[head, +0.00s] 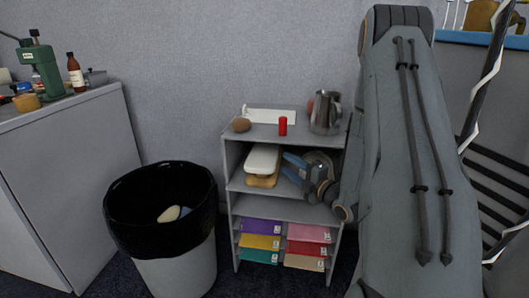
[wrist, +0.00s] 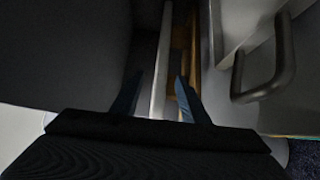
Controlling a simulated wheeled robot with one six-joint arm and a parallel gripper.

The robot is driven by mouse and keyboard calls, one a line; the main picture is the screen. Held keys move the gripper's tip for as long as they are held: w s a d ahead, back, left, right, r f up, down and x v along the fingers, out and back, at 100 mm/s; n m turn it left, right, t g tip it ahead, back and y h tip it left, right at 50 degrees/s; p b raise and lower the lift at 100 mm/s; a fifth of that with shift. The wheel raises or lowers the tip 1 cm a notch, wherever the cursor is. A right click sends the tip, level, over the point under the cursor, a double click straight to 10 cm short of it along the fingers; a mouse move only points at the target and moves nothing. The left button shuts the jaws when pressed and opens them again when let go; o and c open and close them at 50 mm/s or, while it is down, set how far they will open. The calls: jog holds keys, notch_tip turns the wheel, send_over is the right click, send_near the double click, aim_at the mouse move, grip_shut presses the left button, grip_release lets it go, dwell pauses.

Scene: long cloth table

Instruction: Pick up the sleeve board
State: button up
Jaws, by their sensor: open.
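The sleeve board (head: 263,159), with a white padded top over a light wooden base, lies on the middle shelf of a small grey shelf unit. My gripper (head: 288,166) reaches into that shelf from the right, with its blue fingers apart near the board's right side. In the wrist view, my open gripper (wrist: 157,85) has one finger on each side of a pale strip that looks like the board's edge (wrist: 161,62), with brown wood beside it. This view is dark, and I cannot tell whether the fingers touch the board.
The shelf unit (head: 232,183) holds a brown round object (head: 241,125), a red can (head: 283,126) and a metal pitcher (head: 325,113) on top. Coloured folders (head: 260,242) fill the lower slots. A black-lined bin (head: 163,187) stands left. A dark curved bar (wrist: 268,70) shows in the wrist view.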

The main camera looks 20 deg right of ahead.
aim_at(270, 150)
jog(key=x, duration=0.3)
jog(key=b+x, duration=0.1)
jog(key=x, duration=0.3)
jog(key=shift+d, duration=0.25)
jog(key=x, duration=0.1)
jog(key=b+x, duration=0.1)
jog(key=x, duration=0.1)
jog(key=b+x, duration=0.1)
jog(key=x, duration=0.1)
jog(key=shift+w+a+f, duration=0.1)
jog(key=shift+a+f, duration=0.1)
jog(key=shift+f, duration=0.05)
grip_shut()
jog(key=shift+r, duration=0.15)
